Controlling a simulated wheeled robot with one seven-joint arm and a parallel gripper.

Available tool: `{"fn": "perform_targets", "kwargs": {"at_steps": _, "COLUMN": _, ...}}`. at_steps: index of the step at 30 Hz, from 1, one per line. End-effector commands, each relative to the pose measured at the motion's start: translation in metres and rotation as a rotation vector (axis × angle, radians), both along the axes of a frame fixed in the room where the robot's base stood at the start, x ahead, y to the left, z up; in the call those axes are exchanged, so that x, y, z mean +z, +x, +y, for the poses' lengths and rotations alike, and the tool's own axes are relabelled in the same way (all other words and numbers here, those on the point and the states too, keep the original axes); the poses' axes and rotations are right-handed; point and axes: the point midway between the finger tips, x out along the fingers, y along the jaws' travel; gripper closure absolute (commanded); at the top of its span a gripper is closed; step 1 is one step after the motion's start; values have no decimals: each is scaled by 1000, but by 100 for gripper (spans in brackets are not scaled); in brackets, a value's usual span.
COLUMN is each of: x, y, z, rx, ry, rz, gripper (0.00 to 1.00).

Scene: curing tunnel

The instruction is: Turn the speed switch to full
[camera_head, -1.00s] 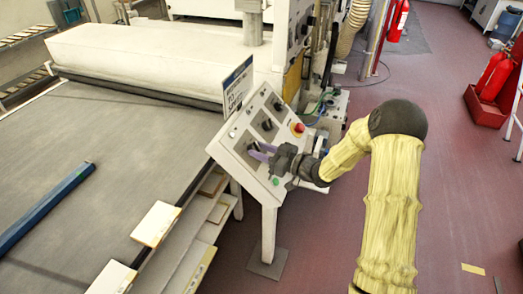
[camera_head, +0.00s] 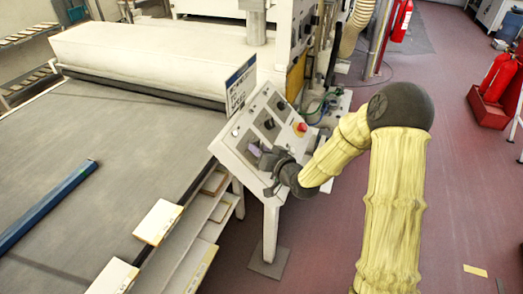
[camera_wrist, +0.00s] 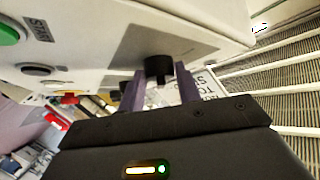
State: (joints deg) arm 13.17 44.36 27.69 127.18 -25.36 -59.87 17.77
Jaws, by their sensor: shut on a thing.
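The white control panel (camera_head: 232,148) slopes toward me on a leg beside the belt. A black switch knob (camera_wrist: 158,68) sticks out of its face in the wrist view. The purple fingers of my gripper (camera_wrist: 158,84) stand on either side of it, and my gripper is shut on this knob. In the head view my gripper (camera_head: 254,149) is at the lower left part of the panel and hides the knob. The knob's pointer and scale cannot be read.
A green START button (camera_wrist: 8,32) and a red emergency button (camera_head: 302,127) are on the panel. Another dark knob (camera_head: 269,123) sits higher up. A sign (camera_head: 240,86) stands behind it. The wide belt (camera_head: 120,150) lies left; open floor (camera_head: 340,230) lies right.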

Motion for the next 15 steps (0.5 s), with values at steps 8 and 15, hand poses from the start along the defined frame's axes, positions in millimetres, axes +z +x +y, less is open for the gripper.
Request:
{"fn": "perform_targets", "kwargs": {"at_steps": 8, "x": 2, "y": 1, "z": -1, "rx": -11, "ry": 4, "rz": 3, "gripper": 89}}
{"fn": "perform_targets", "kwargs": {"at_steps": 15, "x": 2, "y": 1, "z": -1, "rx": -11, "ry": 4, "rz": 3, "gripper": 49}}
